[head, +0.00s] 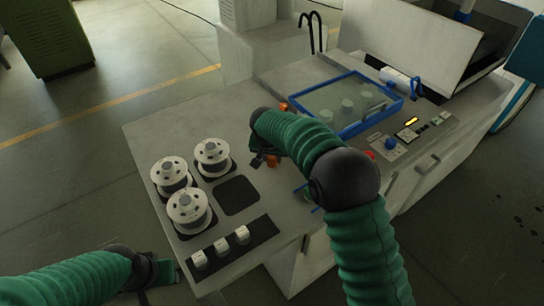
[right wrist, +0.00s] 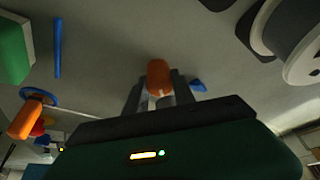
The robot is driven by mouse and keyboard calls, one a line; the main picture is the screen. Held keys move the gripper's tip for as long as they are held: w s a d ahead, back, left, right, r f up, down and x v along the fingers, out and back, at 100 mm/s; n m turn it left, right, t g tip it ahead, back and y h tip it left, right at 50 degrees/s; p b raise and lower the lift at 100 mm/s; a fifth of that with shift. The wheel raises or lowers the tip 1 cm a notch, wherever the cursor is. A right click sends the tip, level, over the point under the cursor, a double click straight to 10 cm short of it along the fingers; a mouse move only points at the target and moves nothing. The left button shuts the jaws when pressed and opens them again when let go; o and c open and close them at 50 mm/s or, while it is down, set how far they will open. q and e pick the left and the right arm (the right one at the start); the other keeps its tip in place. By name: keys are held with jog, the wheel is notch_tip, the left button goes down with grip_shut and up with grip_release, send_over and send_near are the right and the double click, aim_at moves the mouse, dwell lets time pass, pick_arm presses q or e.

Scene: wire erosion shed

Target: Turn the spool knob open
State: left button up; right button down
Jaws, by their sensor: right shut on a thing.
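An orange knob (right wrist: 158,74) sits between the two fingers of my right gripper (right wrist: 157,98) in the right wrist view. The gripper is shut on it. In the head view the knob (head: 271,160) shows as a small orange patch on the grey bench top beside my right gripper (head: 262,158). My arm and wrist hide most of it, so its turn angle cannot be read. My left gripper (head: 168,272) is at the lower left, off the bench's near left corner, away from the knob. Its finger gap is not clear.
Several white spools (head: 188,208) stand on dark pads at the bench's left. A row of white switches (head: 222,245) lies in front. A blue-framed tank (head: 350,103) and a control panel (head: 408,133) are to the right. A second orange part (right wrist: 25,119) shows in the right wrist view.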

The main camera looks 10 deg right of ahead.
jog(key=shift+r, duration=0.1)
jog(key=n+y+p, duration=0.1)
jog(key=n+p, duration=0.1)
jog(key=n, duration=0.1)
jog(key=shift+r+n+t+p, duration=0.1)
jog(key=shift+n+t+p, duration=0.2)
jog(key=shift+n, duration=0.1)
jog(key=n+y+p, duration=0.1)
jog(key=n+p, duration=0.1)
jog(key=shift+n, duration=0.4)
jog(key=n+y+p, duration=0.2)
jog(key=n, duration=0.2)
jog(key=shift+g+p, duration=0.3)
jog(key=shift+g, duration=0.1)
jog(key=n+y, duration=0.1)
jog(key=n, duration=0.2)
jog(key=shift+g+p, duration=0.3)
jog(key=n+g, duration=0.1)
jog(key=n, duration=0.3)
jog(key=shift+y, duration=0.4)
jog(key=shift+a+n+g, duration=0.1)
jog(key=shift+n+g, duration=0.2)
